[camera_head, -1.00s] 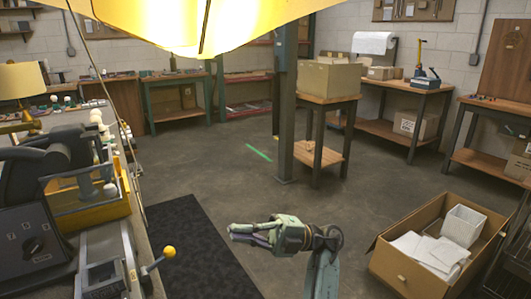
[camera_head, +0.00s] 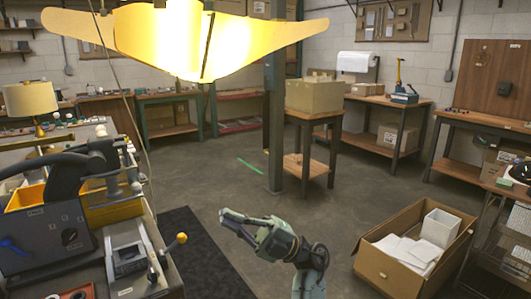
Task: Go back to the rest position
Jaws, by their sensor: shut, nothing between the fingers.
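My gripper (camera_head: 232,222) is in the lower middle of the head view, at the end of my arm that rises from the bottom edge. Its fingers point to the left and are shut with nothing between them. It is held in free air above the dark mat and the grey floor, apart from the bench on the left. A lit yellow lampshade panel (camera_head: 160,38) hangs at the top. A small lamp with a beige shade (camera_head: 30,98) stands on the left bench.
The left bench holds a machine (camera_head: 45,235) and a lever with a yellow knob (camera_head: 182,238). A cardboard box (camera_head: 388,275) with white packing stands on the floor at right. A post (camera_head: 274,130) and a table with a carton (camera_head: 313,95) stand behind. The middle floor is open.

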